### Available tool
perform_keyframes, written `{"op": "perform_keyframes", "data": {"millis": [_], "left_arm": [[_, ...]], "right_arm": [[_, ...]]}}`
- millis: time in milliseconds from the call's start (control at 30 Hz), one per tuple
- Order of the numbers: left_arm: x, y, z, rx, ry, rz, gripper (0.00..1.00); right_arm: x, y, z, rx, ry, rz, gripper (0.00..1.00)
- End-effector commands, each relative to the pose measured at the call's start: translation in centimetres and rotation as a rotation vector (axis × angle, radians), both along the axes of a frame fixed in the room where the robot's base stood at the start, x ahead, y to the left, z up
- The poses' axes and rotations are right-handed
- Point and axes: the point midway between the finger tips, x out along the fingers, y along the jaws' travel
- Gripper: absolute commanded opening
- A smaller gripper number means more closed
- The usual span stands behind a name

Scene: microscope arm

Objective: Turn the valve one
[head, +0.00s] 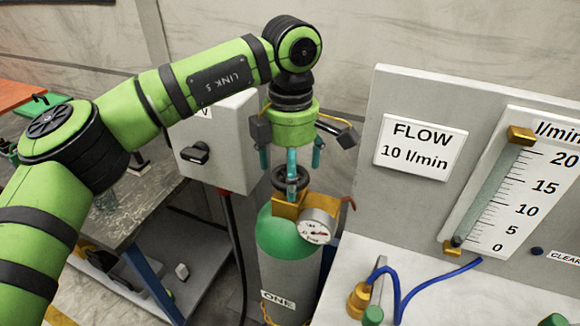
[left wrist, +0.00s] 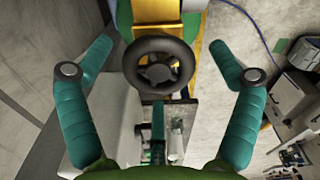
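The valve is a dark round handwheel (head: 291,178) on a brass fitting (head: 288,208) atop the green-shouldered cylinder (head: 285,240) labelled ONE. A round pressure gauge (head: 316,227) sits on the fitting's right side. My left gripper (head: 291,168) points down just above the handwheel, its teal fingers spread. In the left wrist view the handwheel (left wrist: 158,65) lies between the two spread side fingers, with gaps on both sides; a third finger (left wrist: 158,132) shows below it. I see no finger pressing the wheel. My right gripper is not in view.
A grey box with a black knob (head: 215,140) stands close behind on the left. A panel with a FLOW 10 l/min sign (head: 420,146) and a flow scale (head: 515,185) stands right. Blue tubing (head: 425,282) lies on the white bench. A grey table (head: 135,205) is left.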

Motion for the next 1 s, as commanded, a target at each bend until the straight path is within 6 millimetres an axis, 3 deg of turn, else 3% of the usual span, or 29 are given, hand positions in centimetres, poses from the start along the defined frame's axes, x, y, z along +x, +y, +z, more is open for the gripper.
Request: {"op": "perform_keyframes", "data": {"millis": [367, 800, 1000], "left_arm": [[0.2, 0.0, 1.2, -0.003, -0.006, 0.004, 0.92], [0.1, -0.1, 9.8, -0.003, -0.006, 0.003, 0.92], [0.1, -0.1, 11.8, -0.002, -0.004, 0.003, 0.92]], "right_arm": [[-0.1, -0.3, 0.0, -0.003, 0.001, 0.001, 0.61], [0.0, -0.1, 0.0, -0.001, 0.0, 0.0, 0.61], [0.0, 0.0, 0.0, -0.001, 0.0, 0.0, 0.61]]}}
